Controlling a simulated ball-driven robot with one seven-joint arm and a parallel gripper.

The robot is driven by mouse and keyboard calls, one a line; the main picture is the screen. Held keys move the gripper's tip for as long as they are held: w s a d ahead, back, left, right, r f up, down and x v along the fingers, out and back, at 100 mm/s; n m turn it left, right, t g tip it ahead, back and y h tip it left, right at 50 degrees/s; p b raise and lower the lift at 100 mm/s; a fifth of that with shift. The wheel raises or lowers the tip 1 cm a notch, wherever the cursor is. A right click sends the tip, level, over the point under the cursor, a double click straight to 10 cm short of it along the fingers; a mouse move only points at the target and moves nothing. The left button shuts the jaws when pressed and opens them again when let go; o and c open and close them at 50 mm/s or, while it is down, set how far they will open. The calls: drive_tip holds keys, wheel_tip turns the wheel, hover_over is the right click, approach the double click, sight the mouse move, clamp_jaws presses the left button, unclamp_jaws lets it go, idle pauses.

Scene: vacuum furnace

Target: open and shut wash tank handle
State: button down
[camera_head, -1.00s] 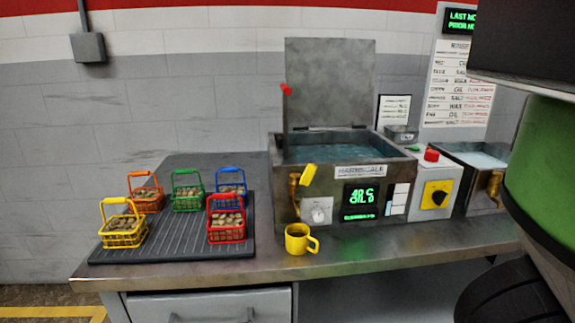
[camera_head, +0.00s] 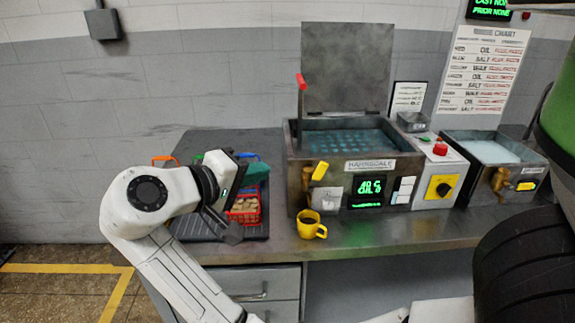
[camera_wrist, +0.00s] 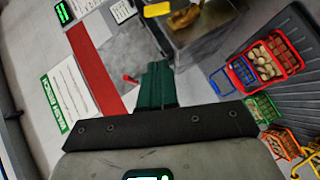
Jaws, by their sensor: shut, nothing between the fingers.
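A metal tank (camera_head: 300,178) with liquid inside stands on the bench, its lid (camera_head: 345,65) raised upright. A yellow-gripped handle (camera_head: 320,170) on a brass fitting is on its front left; it also shows at the top of the wrist view (camera_wrist: 157,9). A second open tank (camera_head: 475,183) at the right has a similar yellow handle (camera_head: 526,185). No readable label tells which is the wash tank. My gripper (camera_head: 258,172), with dark green fingers, is shut and empty, left of the first tank and apart from its handle. The fingers show in the wrist view (camera_wrist: 155,85).
Wire baskets of parts, including a red one (camera_head: 245,212), stand on a ribbed mat behind and below my arm. A yellow mug (camera_head: 310,225) sits before the first tank. A control box (camera_head: 440,185) stands between the tanks.

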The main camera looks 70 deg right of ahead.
approach(317, 178)
drive_tip(key=w+d+r, duration=0.2)
drive_tip(key=d, duration=0.3)
drive_tip(key=shift+s+d+f+p, duration=0.2)
drive_tip(key=shift+s+d+f, duration=0.05)
drive_tip(key=shift+s, duration=0.25)
drive_tip(key=shift+s+d+f+p, duration=0.15)
drive_tip(key=shift+s+d+f, duration=0.15)
drive_tip(key=shift+s, duration=0.2)
drive_tip(key=shift+s+d+f+p, duration=0.2)
drive_tip(key=shift+s+f, duration=0.05)
drive_tip(key=shift+s, duration=0.25)
drive_tip(key=shift+d, duration=0.1)
